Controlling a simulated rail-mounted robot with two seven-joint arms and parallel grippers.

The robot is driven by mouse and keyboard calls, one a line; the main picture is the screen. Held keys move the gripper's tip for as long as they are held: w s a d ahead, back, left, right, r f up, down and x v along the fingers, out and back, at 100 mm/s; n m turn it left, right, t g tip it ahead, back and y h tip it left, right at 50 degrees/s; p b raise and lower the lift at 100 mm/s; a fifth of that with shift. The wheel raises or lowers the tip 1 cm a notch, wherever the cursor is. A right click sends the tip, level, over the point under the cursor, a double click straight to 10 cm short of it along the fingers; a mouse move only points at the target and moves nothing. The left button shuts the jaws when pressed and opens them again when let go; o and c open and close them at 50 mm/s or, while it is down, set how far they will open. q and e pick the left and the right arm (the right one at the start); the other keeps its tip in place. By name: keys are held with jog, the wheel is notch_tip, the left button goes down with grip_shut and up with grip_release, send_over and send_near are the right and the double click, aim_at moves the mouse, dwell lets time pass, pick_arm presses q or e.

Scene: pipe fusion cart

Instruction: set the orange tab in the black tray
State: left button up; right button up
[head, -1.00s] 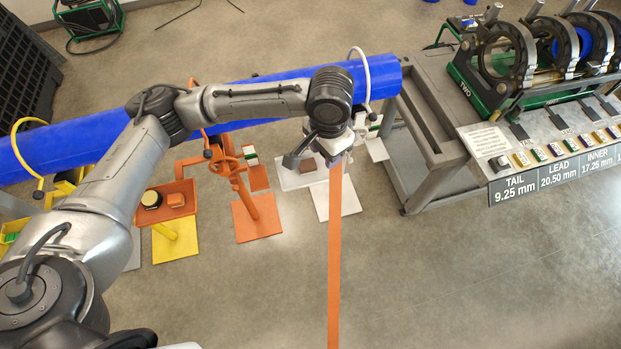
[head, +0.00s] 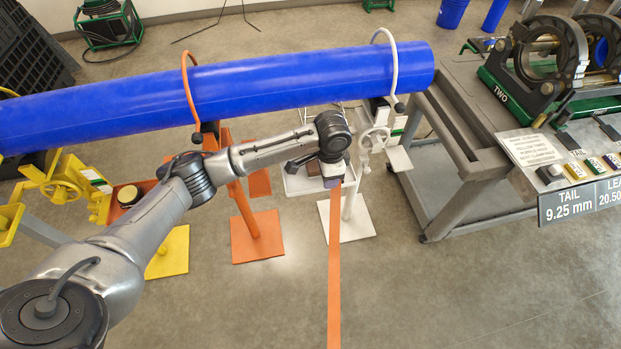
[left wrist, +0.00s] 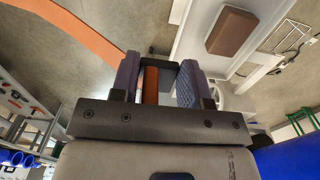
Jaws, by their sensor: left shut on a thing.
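My left gripper (head: 334,182) is in front of the blue pipe, over the white stand's tray in the head view. Its purple fingers (left wrist: 157,78) are shut on an orange piece (left wrist: 150,86), which I take for the orange tab. A long, flat orange strip (head: 335,270) runs from the gripper to the bottom edge of the head view. The strip also shows at upper left in the left wrist view (left wrist: 72,28). Whether strip and held piece are one is hidden by the fingers. I cannot pick out a black tray for certain. My right gripper is out of view.
A white tray (head: 293,187) holds a brown block (left wrist: 231,30) close to the gripper. The blue pipe (head: 260,88) lies across white and orange stands. A cart (head: 470,185) with dark clamps stands at right. Open floor (head: 450,300) lies in front.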

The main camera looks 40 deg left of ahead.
pick_arm(q)
jog(key=b, duration=0.2)
send_over(296, 184)
notch_tip(296, 184, down, 7)
jog(key=shift+r, duration=0.1)
jog(key=shift+f+b, duration=0.75)
jog(key=shift+f, duration=1.3)
jog(key=o, duration=0.7)
jog(key=shift+f, duration=0.1)
jog(key=shift+c, duration=0.2)
